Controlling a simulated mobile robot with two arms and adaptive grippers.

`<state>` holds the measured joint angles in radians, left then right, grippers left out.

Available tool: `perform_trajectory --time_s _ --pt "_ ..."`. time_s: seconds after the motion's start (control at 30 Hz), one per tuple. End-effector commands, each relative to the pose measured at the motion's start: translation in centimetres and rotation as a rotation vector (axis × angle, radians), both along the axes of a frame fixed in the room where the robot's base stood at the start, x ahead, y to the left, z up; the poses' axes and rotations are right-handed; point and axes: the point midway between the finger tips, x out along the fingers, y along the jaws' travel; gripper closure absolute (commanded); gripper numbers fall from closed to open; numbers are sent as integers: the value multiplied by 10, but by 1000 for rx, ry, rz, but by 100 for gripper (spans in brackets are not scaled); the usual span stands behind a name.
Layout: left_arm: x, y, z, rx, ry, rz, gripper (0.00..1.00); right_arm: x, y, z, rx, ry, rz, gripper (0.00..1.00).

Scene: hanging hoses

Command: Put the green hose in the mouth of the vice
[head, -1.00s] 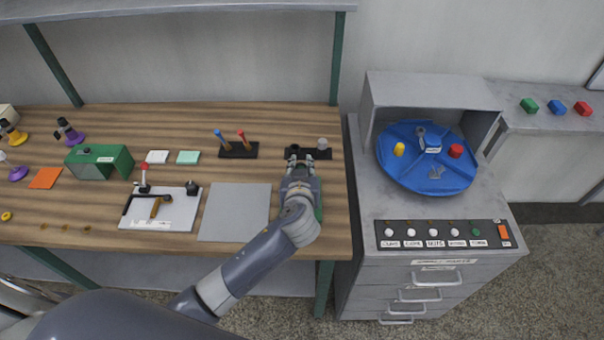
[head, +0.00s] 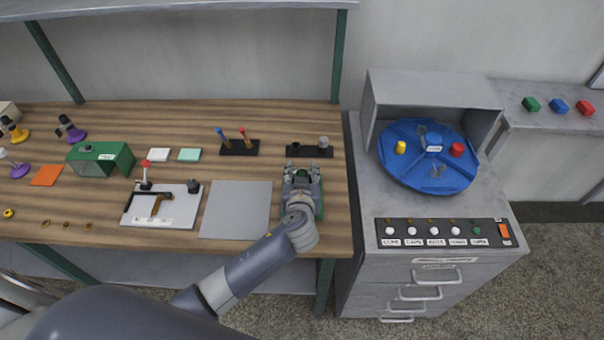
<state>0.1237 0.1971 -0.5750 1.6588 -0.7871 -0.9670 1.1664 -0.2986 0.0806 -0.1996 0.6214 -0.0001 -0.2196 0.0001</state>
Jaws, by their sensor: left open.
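My left gripper (head: 301,170) is open above the right part of the wooden bench, pointing toward the back. A green item (head: 319,205) lies on the bench under and to the right of it. My gripper and wrist hide most of this item, so I cannot tell what it is. I cannot make out a green hose or a vice anywhere in view. My right gripper is not in view.
A black holder (head: 299,152) with a grey cylinder (head: 323,142) stands just behind the gripper. A bare grey mat (head: 236,210) lies to its left, then a white board (head: 180,212) with a clamp. A blue turntable (head: 415,172) sits on the cabinet at right.

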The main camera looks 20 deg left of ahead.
Motion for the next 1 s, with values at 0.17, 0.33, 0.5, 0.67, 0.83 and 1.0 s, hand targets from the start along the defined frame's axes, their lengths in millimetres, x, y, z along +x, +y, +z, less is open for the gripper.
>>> perform_trajectory --time_s 0.17,0.33,0.5,0.67,0.83,1.0 --pt "-3 -1 4 -2 1 -1 58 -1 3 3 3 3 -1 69" --pt "-25 -8 11 -4 0 -1 58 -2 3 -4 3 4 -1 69" --pt "-56 -16 24 -6 0 0 58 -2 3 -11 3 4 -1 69" --pt "-82 -24 35 -4 1 1 58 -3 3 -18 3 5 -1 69" --pt "-100 -29 44 -2 -1 0 58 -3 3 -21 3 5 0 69" --pt "-106 -30 49 0 -1 1 58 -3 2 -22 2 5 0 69"
